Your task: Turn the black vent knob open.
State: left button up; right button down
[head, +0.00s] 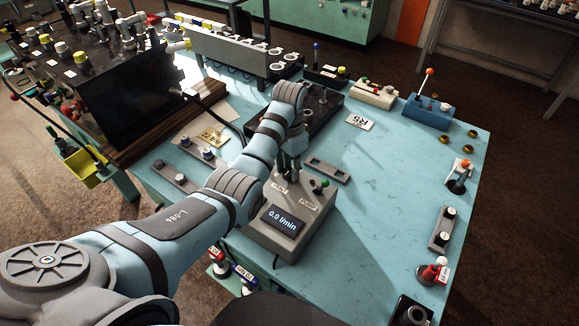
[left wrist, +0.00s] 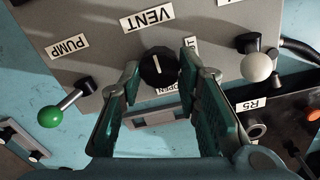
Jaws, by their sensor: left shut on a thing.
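The black vent knob (left wrist: 158,67) sits on the grey pump box under the VENT label (left wrist: 147,17). Its white mark points up in the left wrist view, towards that label. An OPEN label (left wrist: 168,91) is below the knob, and another small label beside it is partly covered by a finger. My left gripper (left wrist: 160,68) has its green fingers shut on the knob's two sides. In the head view my left gripper (head: 289,166) reaches down onto the grey pump box (head: 265,236), whose display reads 0.0 l/min. The knob is hidden there. My right gripper is not in view.
A green-balled pump lever (left wrist: 50,116) stands left of the knob. A white-balled lever (left wrist: 257,67) stands on the right.

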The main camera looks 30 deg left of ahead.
pick_arm(q)
jog(key=shift+w+r, duration=0.1)
jog(key=o, duration=1.1)
jog(key=shift+o, duration=0.2)
